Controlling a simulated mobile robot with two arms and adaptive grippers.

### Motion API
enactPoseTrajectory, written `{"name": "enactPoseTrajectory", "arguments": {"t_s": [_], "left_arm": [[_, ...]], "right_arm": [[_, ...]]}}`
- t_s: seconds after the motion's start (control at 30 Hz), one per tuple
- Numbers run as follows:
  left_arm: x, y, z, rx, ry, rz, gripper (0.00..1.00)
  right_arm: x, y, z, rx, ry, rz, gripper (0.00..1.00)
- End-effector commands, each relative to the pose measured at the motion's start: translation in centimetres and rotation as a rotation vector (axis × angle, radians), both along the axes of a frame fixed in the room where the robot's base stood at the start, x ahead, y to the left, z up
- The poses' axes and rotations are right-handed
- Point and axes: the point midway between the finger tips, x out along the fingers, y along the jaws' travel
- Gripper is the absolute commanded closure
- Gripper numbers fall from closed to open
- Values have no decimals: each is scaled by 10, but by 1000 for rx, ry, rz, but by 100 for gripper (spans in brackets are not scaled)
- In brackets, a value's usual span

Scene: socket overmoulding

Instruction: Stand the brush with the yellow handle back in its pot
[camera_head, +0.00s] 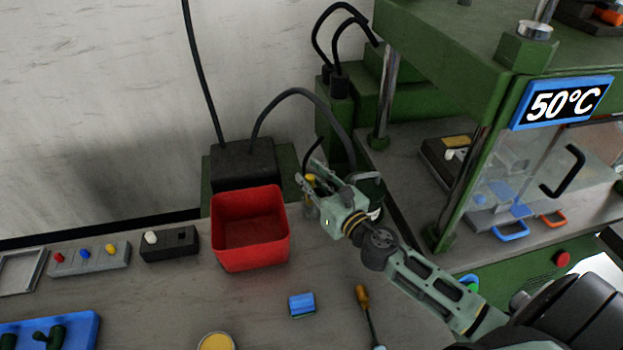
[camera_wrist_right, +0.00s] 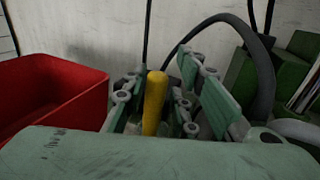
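A brush with a yellow handle (camera_wrist_right: 154,103) is between the fingers of my right gripper (camera_wrist_right: 165,90), its handle pointing up in the right wrist view. The fingers look spread, with a gap visible on the handle's right side. In the head view my right gripper (camera_head: 312,184) reaches in from the right, with the yellow handle (camera_head: 310,179) at its fingers. The brush's lower end is mostly hidden. A dark pot-like container (camera_head: 372,189) stands just behind the gripper, partly covered by it; I cannot tell whether it is the brush's pot. My left gripper is not in view.
A red bin (camera_head: 250,259) stands left of the gripper. A blue block (camera_head: 301,304) and an orange-handled tool (camera_head: 363,297) lie in front. A black box (camera_head: 243,162) with cables is behind, and the green press (camera_head: 440,235) is at right. Switch boxes (camera_head: 90,262) are at left.

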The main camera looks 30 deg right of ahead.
Motion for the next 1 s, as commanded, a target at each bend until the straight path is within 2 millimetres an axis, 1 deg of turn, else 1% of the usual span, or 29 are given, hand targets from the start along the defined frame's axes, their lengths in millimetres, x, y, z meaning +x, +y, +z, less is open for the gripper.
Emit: {"name": "enactPoseTrajectory", "arguments": {"t_s": [0.03, 0.1, 0.4, 0.53, 0.67, 1.0], "left_arm": [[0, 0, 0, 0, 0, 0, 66], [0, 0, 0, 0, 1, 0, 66], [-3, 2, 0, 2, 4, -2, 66], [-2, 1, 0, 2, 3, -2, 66], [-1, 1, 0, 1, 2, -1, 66], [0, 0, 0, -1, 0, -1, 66]], "right_arm": [[0, 0, 0, 0, 0, 0, 67], [0, 0, 0, 0, 0, 0, 62], [-1, 0, 0, 0, 1, 0, 62], [-10, -1, -2, 1, 3, 1, 62], [-29, -3, -2, 1, 4, 0, 62], [-94, -11, -2, 5, 4, -6, 62]]}}
